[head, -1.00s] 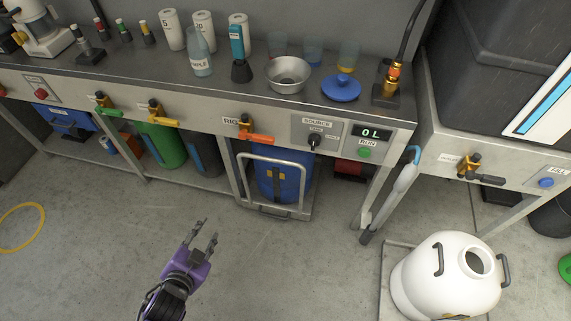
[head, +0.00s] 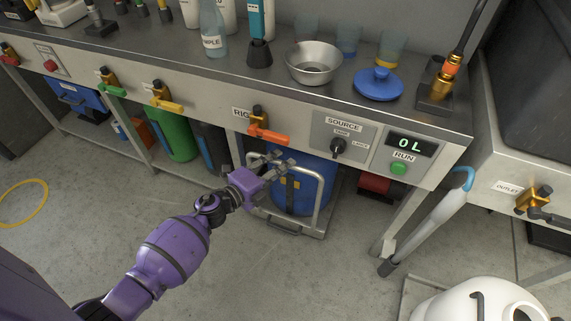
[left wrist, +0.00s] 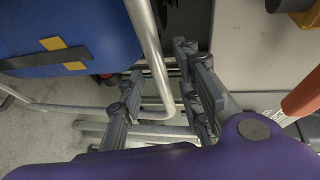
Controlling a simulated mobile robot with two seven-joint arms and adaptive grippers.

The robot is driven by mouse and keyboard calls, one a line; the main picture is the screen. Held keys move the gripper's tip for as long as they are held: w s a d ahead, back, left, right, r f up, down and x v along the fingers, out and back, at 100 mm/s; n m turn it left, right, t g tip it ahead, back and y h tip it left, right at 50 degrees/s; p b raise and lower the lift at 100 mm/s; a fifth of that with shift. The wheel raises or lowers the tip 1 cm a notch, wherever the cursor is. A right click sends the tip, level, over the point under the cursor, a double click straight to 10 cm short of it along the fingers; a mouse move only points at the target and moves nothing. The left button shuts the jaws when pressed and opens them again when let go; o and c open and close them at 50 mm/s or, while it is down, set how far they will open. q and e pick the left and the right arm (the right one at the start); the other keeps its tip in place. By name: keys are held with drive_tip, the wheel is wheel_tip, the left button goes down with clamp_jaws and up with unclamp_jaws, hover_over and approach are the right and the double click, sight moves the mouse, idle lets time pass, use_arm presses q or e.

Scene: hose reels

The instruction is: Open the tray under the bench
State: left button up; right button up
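The tray (head: 312,235) is a low grey platform on the floor under the bench, with a blue drum (head: 302,198) standing on it. A bent grey tube handle (head: 319,202) rises at its front. My left gripper (head: 273,162) is at the handle's upper left corner and hides part of it. In the left wrist view the fingers (left wrist: 160,70) are spread, with the handle tube (left wrist: 150,45) between them. I cannot tell whether either finger touches it. The drum (left wrist: 70,40) is beside the tube there. My right gripper is out of view.
The bench (head: 220,105) overhangs the tray, and an orange-levered valve (head: 262,128) sticks out just above my gripper. A bench leg and a grey wand (head: 430,222) stand to the right. A white vessel (head: 480,300) is at lower right.

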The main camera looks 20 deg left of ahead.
use_arm(q)
drive_tip(key=shift+x, duration=1.05)
drive_tip(key=shift+c, duration=0.4)
clamp_jaws()
